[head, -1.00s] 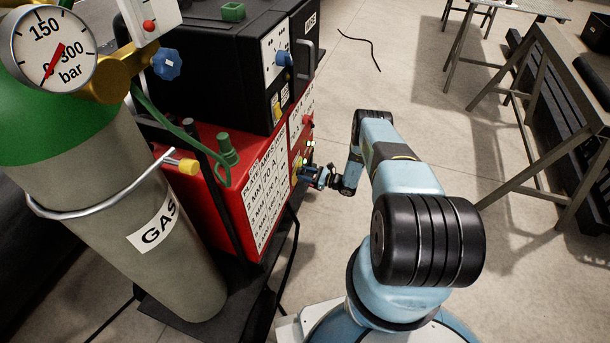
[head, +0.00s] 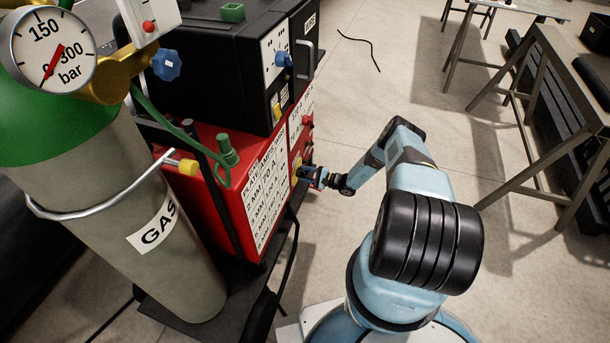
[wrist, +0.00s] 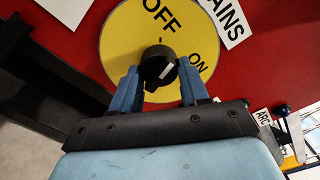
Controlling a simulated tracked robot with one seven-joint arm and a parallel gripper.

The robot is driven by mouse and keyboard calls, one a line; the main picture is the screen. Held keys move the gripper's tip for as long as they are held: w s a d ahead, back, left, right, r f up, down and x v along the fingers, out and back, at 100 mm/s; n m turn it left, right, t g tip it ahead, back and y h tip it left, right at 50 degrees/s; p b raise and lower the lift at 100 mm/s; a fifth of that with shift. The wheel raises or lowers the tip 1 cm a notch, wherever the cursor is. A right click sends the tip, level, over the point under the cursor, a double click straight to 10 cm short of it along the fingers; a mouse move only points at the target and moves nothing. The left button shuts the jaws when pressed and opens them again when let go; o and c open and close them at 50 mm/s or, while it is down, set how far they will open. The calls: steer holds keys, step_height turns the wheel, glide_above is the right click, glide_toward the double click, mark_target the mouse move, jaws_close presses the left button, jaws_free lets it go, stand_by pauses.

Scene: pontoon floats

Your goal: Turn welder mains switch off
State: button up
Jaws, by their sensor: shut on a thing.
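The mains switch is a black knob (wrist: 158,66) on a round yellow plate (wrist: 118,45) marked OFF and ON, on the red welder front. In the wrist view OFF is above the knob and ON is to its right. The knob's white mark is on its right half, slanting up to the right, between the OFF tick and ON. My gripper (wrist: 159,82) is shut on the knob, one blue finger on each side. In the head view my gripper (head: 310,178) is at the front of the red welder (head: 232,205); it hides most of the switch there.
A white label ending in AINS (wrist: 228,18) is beside the plate. A grey gas cylinder (head: 165,265) with a gauge stands left of the welder. A black unit (head: 215,65) sits on top of it. The floor to the right is clear up to a metal table (head: 550,95).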

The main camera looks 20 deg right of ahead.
steer(key=shift+s+a+n, duration=0.1)
steer(key=shift+n, duration=3.1)
steer(key=shift+f, duration=0.1)
steer(key=o, duration=1.1)
steer(key=shift+c, duration=0.2)
steer(key=v, duration=1.3)
steer(key=shift+d, duration=0.35)
steer(key=shift+s, duration=0.15)
